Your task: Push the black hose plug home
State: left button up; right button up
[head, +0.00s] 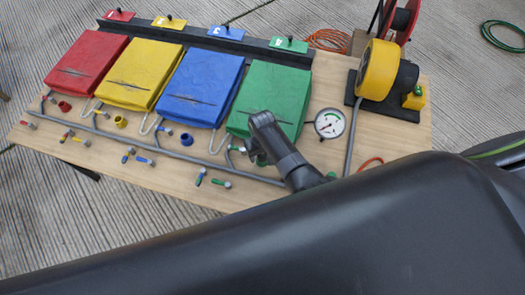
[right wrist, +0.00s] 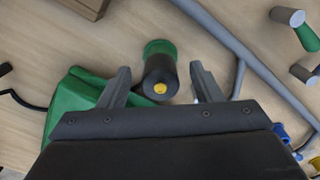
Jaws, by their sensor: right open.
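In the right wrist view a black plug (right wrist: 160,78) with a yellow centre stands in front of a green round fitting (right wrist: 160,47). I cannot tell how far it sits in. My right gripper (right wrist: 159,72) is open, with one finger on each side of the plug and a visible gap on both sides. In the head view my right gripper (head: 261,142) is over the lower edge of the green pad (head: 275,92) and hides the plug. My left gripper is not in view.
Red (head: 88,62), yellow (head: 140,72) and blue (head: 200,85) pads lie on the wooden board (head: 105,165). A grey pipe (head: 190,158) and several small coloured valves run along the front. A gauge (head: 330,123) and a yellow blower (head: 378,68) are to the right.

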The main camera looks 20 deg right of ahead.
notch_tip(320, 180, up, 18)
jog(key=p, duration=0.1)
jog(key=shift+f, duration=0.25)
jog(key=shift+s+a+f, duration=0.1)
dwell(0.6)
